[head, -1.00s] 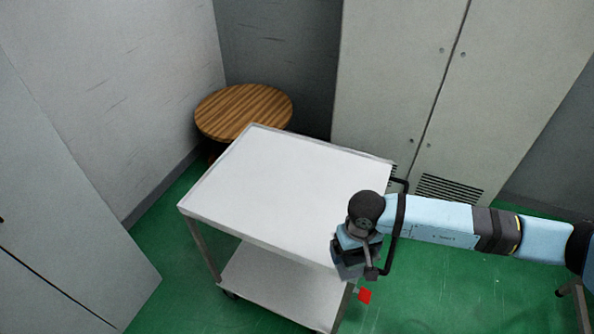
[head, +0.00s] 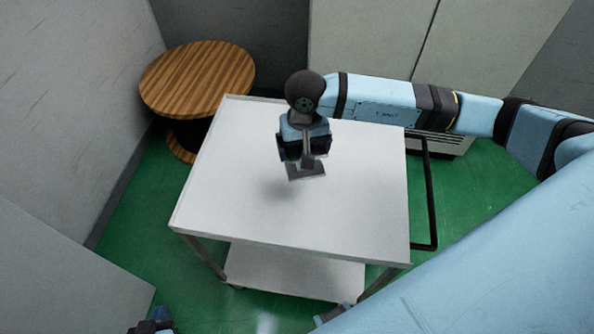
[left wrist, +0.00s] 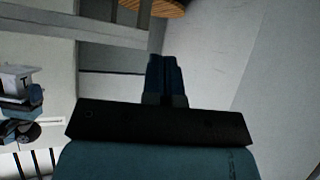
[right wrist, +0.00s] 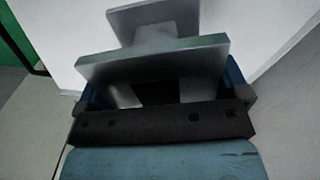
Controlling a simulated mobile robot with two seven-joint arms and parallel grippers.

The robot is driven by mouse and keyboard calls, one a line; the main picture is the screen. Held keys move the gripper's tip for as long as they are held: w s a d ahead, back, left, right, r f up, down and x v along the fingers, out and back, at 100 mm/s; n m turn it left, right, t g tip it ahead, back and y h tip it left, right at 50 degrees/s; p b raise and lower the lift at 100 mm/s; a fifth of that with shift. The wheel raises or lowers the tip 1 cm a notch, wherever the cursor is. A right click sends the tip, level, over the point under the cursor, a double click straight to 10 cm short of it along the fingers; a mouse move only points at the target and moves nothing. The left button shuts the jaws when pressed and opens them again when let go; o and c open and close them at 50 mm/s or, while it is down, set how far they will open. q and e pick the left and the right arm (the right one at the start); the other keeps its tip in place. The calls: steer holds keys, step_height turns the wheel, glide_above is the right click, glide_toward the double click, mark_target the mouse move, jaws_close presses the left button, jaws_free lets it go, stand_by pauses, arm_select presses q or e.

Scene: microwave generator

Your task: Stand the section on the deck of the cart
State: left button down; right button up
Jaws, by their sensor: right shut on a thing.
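The section is a grey metal piece with flat flanges and a web between them. In the head view the section (head: 307,173) hangs below my right gripper (head: 303,152), over the middle of the cart's white deck (head: 350,215). A soft shadow lies beside it on the deck, and it looks a little above the surface. In the right wrist view the section (right wrist: 150,58) sits between the fingers, which are shut on it. My left gripper (head: 150,326) barely shows at the bottom left of the head view. In the left wrist view its fingers (left wrist: 166,78) are together and empty.
A round wooden table (head: 197,78) stands beyond the cart's far left corner. A grey cabinet (head: 375,45) is behind. The cart has a black handle (head: 431,200) on the right and a lower shelf (head: 290,270). The deck is otherwise clear.

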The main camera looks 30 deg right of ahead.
steer(key=b, duration=0.1)
steer(key=w+r+m+b, duration=0.2)
steer(key=b, duration=0.1)
steer(key=shift+w+a, duration=0.25)
steer(key=r+m+b, duration=0.1)
steer(key=r+b, duration=0.3)
steer(key=shift+s+d+m, duration=0.1)
steer(key=shift+d+m, duration=0.1)
steer(key=shift+m, duration=0.2)
steer(key=shift+r+m+b, duration=0.3)
steer(key=shift+r+b, duration=0.05)
steer(key=shift+r, duration=0.1)
steer(key=shift+f, duration=0.35)
glide_toward(298, 184)
step_height(298, 184, down, 3)
steer(key=shift+s+a+f, duration=0.15)
steer(key=shift+f, duration=0.25)
steer(key=o, duration=0.8)
steer(key=shift+f, duration=0.1)
arm_select(q)
step_height(298, 184, down, 9)
steer(key=shift+w+d, duration=0.35)
steer(key=shift+w, duration=0.1)
arm_select(e)
steer(key=shift+o, duration=0.3)
